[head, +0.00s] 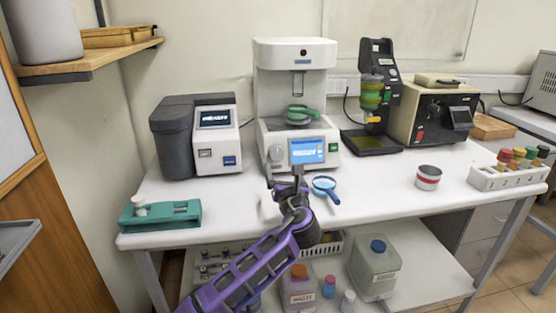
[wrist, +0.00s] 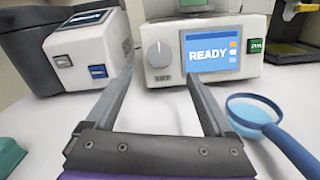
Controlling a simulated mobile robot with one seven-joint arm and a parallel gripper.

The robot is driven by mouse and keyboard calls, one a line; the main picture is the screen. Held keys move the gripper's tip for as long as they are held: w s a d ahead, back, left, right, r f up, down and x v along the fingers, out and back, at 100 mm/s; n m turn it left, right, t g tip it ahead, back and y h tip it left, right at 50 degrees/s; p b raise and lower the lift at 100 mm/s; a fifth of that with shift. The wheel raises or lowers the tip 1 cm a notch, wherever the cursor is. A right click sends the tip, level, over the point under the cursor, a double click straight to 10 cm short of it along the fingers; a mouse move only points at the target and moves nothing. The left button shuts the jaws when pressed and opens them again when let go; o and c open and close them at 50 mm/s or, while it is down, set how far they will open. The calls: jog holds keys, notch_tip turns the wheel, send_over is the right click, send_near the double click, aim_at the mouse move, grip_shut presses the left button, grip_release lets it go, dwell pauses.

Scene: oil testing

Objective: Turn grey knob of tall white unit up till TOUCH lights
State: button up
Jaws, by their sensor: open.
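The tall white unit (head: 292,75) stands at the back middle of the bench in the head view. Its grey knob (head: 276,153) is on the front face, left of a blue screen (head: 307,150). In the wrist view the grey knob (wrist: 159,54) has a light pointer line running roughly upright, and the screen (wrist: 211,50) reads READY. No TOUCH light can be made out. My gripper (head: 284,172) is in front of the unit, below the knob. In the wrist view my gripper (wrist: 158,85) is open and empty, its two fingers pointing toward the unit with the knob beyond and between them, apart from it.
A blue magnifier (head: 324,186) lies just right of my gripper. A grey and white device (head: 216,140) stands to the left, with a teal tray (head: 160,214) before it. A red and white tin (head: 428,177) is at the right. The bench front between is mostly clear.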

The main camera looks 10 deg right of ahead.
aim_at(277, 156)
jog(key=w, duration=0.7)
jog(key=shift+w, duration=0.35)
jog(key=shift+c, duration=0.2)
jog(key=c, duration=1.3)
